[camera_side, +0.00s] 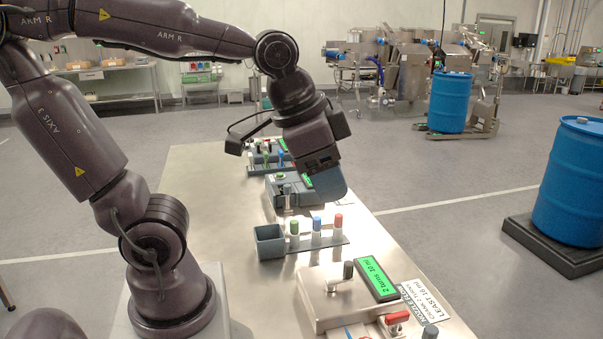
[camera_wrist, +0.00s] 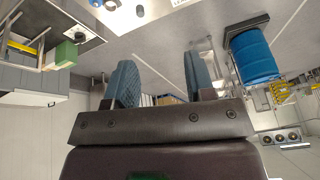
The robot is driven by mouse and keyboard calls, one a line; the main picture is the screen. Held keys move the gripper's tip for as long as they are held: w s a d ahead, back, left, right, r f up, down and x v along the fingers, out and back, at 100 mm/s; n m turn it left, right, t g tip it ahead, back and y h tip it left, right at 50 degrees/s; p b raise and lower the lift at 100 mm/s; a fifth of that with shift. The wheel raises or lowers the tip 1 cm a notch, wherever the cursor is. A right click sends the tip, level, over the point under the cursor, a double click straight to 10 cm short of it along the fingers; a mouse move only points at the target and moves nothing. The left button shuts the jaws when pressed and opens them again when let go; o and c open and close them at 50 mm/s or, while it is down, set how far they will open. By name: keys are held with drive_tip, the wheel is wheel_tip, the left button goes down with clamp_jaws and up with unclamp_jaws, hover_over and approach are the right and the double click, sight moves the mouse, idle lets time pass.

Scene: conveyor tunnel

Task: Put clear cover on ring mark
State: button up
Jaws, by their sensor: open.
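I cannot make out a clear cover or a ring mark for certain in either view. My gripper (camera_side: 331,187) hangs over the metal table, tilted, beside the grey devices at the table's middle. In the wrist view my gripper (camera_wrist: 160,80) shows two blue-grey padded fingers spread apart, with nothing between them. In the side view the fingers overlap and partly hide a grey device (camera_side: 287,190) behind them.
A grey open box (camera_side: 269,242) stands beside green (camera_side: 294,234), blue (camera_side: 317,230) and red-capped (camera_side: 338,228) vials in a rack. A device with a green display (camera_side: 376,278) sits nearer. Blue drums (camera_side: 571,180) stand on the floor. Bare table lies left.

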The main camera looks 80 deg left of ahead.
drive_tip(key=s+n, duration=0.1)
drive_tip(key=s+n+t, duration=0.1)
drive_tip(key=s, duration=0.1)
drive_tip(key=shift+s+a+n, duration=0.25)
drive_tip(key=shift+a+n, duration=0.05)
drive_tip(key=shift+a, duration=0.1)
